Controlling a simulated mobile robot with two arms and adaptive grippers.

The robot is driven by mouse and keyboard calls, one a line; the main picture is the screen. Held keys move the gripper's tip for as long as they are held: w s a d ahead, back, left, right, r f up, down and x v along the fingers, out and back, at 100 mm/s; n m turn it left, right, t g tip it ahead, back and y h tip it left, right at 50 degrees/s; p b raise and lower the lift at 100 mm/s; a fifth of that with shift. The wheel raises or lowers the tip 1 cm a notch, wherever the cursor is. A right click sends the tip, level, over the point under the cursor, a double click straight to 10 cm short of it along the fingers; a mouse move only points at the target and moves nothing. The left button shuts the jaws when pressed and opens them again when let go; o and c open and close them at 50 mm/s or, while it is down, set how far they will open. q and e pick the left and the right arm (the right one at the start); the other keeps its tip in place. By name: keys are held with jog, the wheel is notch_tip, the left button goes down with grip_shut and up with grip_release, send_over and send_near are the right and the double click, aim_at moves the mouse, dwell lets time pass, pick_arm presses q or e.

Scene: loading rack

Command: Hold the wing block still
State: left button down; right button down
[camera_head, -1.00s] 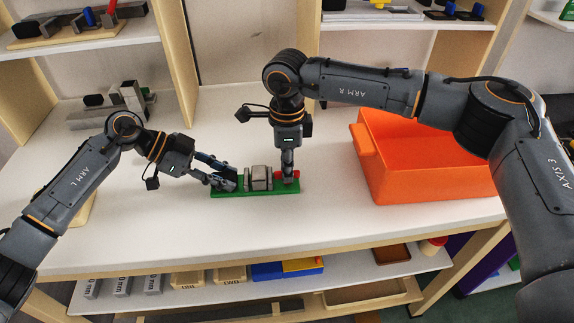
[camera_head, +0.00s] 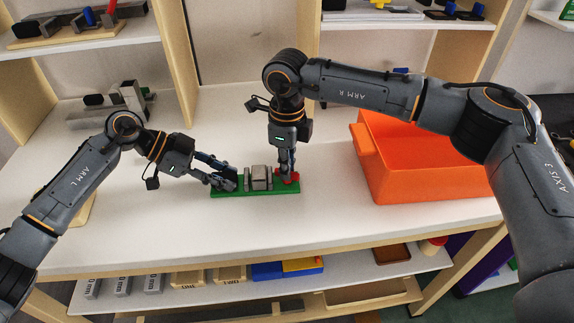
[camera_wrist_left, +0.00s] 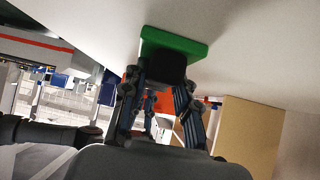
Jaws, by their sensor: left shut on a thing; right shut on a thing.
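A green base (camera_head: 256,193) lies flat on the white table and carries a row of parts. A grey block (camera_head: 259,178) with lighter and darker slices stands in its middle. My left gripper (camera_head: 229,182) is at the base's left end, shut on a dark block there; in the left wrist view this black block (camera_wrist_left: 164,66) sits between the fingers against the green base (camera_wrist_left: 177,40). My right gripper (camera_head: 287,175) points down at the right end, shut on a red part (camera_head: 293,177), which the fingers partly hide. I cannot tell which part is the wing block.
An orange bin (camera_head: 425,175) stands on the table right of the base. Another assembly of grey and black parts (camera_head: 108,108) sits at the back left. Shelf uprights stand behind. The table (camera_head: 150,228) in front of the base is clear.

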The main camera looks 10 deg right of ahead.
pick_arm(q)
jog(key=shift+f, duration=0.1)
pick_arm(e)
jog(key=m, duration=0.4)
jog(key=shift+m, duration=0.3)
jog(key=m, duration=0.4)
jog(key=shift+m, duration=0.3)
jog(key=m, duration=0.4)
jog(key=shift+m, duration=2.3)
jog(key=c, duration=1.4)
grip_release()
notch_tip(320, 180, up, 12)
jog(key=shift+r, duration=0.1)
